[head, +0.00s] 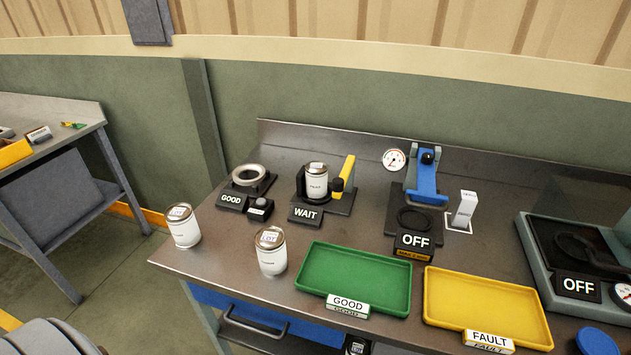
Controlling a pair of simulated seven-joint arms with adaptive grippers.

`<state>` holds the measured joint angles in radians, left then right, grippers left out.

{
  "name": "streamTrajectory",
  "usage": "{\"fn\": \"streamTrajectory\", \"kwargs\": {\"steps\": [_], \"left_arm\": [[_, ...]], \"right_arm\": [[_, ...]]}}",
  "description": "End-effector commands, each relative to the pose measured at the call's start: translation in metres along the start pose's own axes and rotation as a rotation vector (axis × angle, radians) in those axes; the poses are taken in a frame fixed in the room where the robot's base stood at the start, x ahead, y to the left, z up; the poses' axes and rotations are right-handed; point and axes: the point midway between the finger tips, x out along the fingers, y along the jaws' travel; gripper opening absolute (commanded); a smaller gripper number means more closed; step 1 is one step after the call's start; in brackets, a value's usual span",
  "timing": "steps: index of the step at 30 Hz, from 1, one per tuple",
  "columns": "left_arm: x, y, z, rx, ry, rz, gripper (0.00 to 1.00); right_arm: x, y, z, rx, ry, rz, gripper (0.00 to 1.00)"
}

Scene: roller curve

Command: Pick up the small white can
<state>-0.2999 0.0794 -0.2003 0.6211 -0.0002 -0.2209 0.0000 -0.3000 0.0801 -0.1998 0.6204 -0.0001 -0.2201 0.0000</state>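Several white cans with metal-rimmed lids are in the head view. One white can (184,228) stands upright at the left edge of the steel bench. A second white can (271,255) stands upright on the bench, left of the green tray. A third can (316,184) sits upright in the black holder marked WAIT and looks a little smaller, perhaps because it is farther off. I cannot tell for sure which one is the small can. Neither of my grippers is in view.
A green GOOD tray (318,279) and a yellow FAULT tray (540,333) lie empty at the front. Behind stand a GOOD ring holder (250,177), a blue clamp device (424,185) marked OFF and a white switch (465,208). Another OFF machine (540,245) is at right.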

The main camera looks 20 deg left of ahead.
Motion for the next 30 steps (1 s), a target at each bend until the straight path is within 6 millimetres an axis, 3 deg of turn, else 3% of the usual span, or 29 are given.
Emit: {"fn": "streamTrajectory", "kwargs": {"steps": [9, 10, 30], "left_arm": [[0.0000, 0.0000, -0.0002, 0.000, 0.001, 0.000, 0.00], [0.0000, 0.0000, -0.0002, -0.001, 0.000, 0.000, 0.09], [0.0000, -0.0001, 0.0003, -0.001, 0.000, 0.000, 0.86]], "right_arm": [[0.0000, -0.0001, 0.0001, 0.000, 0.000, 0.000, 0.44], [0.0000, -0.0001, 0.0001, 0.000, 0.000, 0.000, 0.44], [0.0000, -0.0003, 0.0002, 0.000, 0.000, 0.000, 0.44]]}}
